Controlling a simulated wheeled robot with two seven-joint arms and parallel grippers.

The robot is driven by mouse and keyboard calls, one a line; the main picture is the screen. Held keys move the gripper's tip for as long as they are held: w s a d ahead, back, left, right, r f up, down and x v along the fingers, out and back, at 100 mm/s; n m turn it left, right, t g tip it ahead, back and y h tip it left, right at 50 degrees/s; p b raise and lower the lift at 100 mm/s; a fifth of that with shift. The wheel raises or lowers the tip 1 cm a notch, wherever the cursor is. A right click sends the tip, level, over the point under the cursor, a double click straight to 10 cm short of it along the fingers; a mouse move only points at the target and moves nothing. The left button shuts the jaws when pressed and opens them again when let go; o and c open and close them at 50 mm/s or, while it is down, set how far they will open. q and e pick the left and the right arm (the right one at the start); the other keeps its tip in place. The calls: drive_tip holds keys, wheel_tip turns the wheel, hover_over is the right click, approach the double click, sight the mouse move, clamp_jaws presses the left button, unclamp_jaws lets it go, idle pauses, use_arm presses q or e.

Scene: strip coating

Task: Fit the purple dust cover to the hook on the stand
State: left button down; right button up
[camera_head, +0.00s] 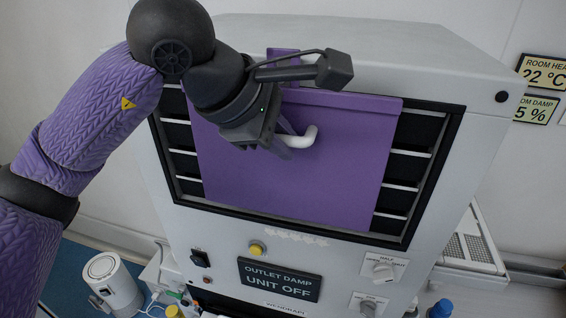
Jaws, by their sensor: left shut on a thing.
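The purple dust cover (345,170) is a flat rectangular panel with a white handle (303,138) near its upper middle. It lies in front of the dark slatted opening (420,135) of a large pale cabinet, leaving slats bare at both sides. A purple tab (283,66) rises from its top edge against the cabinet's upper front. My left gripper (287,142) is shut on the white handle. My wrist hides part of the cover's upper left. I cannot make out a separate hook or stand, or whether the tab is hooked on anything. My right gripper is not in view.
The pale cabinet (470,75) fills the middle. A white cylindrical device (112,283) stands at lower left. A blue-capped bottle (441,308) stands at lower right.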

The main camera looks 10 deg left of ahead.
use_arm(q)
drive_tip(key=shift+s+b, duration=0.65)
drive_tip(key=shift+s, duration=0.7)
drive_tip(key=shift+s, duration=0.1)
drive_tip(key=shift+s+a+b, duration=0.1)
drive_tip(key=shift+s+b, duration=0.35)
drive_tip(key=shift+s, duration=0.95)
